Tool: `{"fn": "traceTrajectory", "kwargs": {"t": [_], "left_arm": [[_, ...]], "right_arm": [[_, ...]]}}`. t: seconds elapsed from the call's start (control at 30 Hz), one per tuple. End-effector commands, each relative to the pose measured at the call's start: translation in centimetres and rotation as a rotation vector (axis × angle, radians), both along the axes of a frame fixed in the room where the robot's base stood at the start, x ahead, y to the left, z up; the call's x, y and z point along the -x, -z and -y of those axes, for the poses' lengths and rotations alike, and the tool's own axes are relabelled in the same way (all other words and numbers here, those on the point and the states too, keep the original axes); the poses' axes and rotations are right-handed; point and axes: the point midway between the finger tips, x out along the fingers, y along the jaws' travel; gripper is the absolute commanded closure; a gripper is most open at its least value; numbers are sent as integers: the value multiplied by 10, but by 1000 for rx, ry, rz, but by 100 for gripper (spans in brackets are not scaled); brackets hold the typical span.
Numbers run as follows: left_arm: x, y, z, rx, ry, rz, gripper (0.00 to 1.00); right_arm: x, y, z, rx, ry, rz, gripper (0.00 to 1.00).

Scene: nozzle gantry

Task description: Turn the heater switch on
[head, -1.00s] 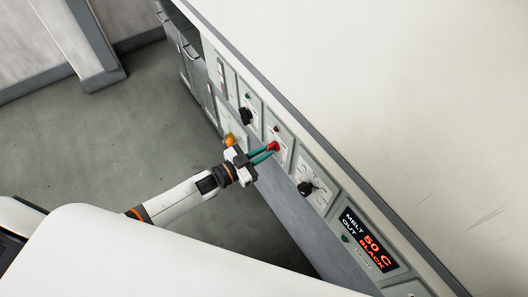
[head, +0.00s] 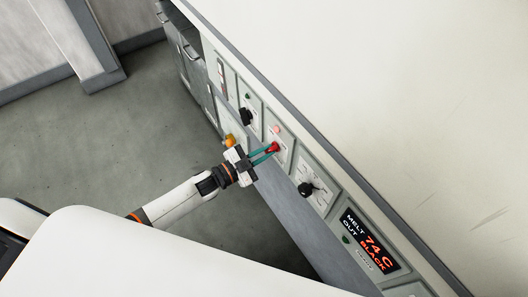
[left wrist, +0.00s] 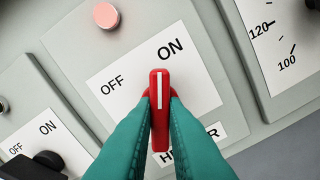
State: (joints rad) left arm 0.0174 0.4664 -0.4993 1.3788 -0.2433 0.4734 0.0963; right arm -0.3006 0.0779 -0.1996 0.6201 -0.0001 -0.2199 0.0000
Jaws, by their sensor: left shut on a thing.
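The heater switch is a red knob (left wrist: 160,85) with a white line, on a white plate (left wrist: 118,66) marked OFF and ON in the left wrist view. Its line points up toward ON. The round lamp (left wrist: 107,15) above the plate glows pink. The HEATER label below is partly hidden by my fingers. My left gripper (left wrist: 160,108) is shut on the red knob, one teal finger on each side. The head view also shows the left gripper (head: 270,150) at the red knob (head: 273,147). My right gripper is not in view.
Black knobs (head: 246,116) and (head: 306,188) sit on panels either side of the heater switch. An orange-yellow knob (head: 229,141) is close to my left gripper. The pale top (head: 390,80) is bare.

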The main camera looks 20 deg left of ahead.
Motion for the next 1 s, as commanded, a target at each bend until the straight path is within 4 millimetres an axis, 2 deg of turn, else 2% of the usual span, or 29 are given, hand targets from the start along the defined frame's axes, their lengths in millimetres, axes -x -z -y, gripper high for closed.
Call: {"fn": "traceTrajectory", "kwargs": {"t": [0.17,0.2,0.3,0.67,0.77,1.0], "left_arm": [[0,0,0,-3,0,1,100],[0,0,0,-4,0,1,82],[0,0,0,-3,1,1,66],[4,1,-4,-2,0,-1,66],[15,1,-11,-2,1,-2,66],[56,2,-43,-2,1,-5,66]], "right_arm": [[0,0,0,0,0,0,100],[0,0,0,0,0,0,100],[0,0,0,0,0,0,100],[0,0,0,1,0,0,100],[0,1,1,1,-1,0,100],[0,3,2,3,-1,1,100]]}}
